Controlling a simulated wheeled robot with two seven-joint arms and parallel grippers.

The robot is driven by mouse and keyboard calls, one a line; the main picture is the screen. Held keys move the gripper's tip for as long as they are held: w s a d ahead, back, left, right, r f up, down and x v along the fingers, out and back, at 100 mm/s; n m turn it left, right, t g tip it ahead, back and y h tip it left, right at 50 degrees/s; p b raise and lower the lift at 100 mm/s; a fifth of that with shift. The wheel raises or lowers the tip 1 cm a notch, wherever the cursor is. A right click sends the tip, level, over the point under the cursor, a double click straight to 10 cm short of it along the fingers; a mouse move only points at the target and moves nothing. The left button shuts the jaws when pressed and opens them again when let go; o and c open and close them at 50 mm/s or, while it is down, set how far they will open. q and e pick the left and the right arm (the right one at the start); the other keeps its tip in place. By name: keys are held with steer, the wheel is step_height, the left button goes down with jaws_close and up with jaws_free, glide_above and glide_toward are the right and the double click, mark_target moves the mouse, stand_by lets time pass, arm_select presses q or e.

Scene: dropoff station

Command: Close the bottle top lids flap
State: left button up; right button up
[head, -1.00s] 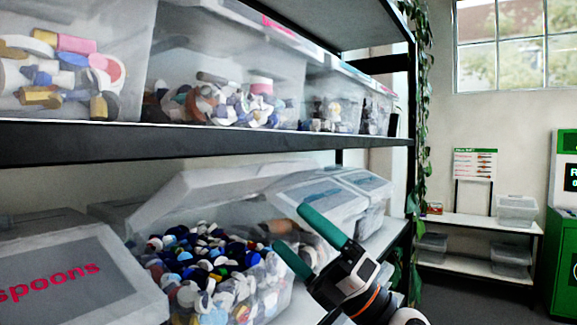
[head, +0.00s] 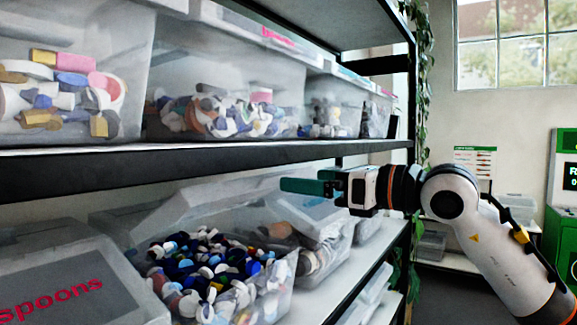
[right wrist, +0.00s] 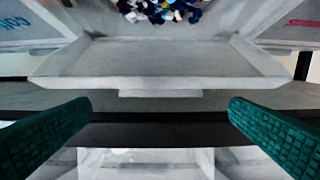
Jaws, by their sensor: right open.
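The clear bin of bottle tops (head: 262,293) stands on the lower shelf, full of blue, white and coloured tops. Its translucent lid flap (head: 170,213) stands raised and tilted at the back of the bin, leaving the tops uncovered. My right gripper (head: 299,187) is above the right side of the bin, pointing left, close to the flap's right end; contact cannot be told. In the right wrist view its green fingers (right wrist: 160,125) are wide apart with nothing between them. A pale panel with a small tab (right wrist: 160,75) lies ahead of them, with tops beyond. My left gripper is not in view.
A closed bin marked "spoons" (head: 70,285) is left of the bottle tops. Another lidded bin (head: 318,235) is on the right. The upper shelf's dark edge (head: 200,160) runs just above my right gripper. The aisle floor at right is open.

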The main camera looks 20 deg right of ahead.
mark_target(280, 175)
steer(key=p+x, duration=0.1)
steer(key=x, duration=0.3)
steer(key=shift+w+a+r+p, duration=0.1)
steer(key=shift+a+r+p, duration=0.1)
steer(key=shift+p, duration=0.1)
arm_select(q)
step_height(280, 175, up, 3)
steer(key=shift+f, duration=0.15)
arm_select(e)
steer(key=shift+w+a+f, duration=0.2)
steer(key=shift+w+a, duration=0.1)
steer(key=shift+w, duration=0.15)
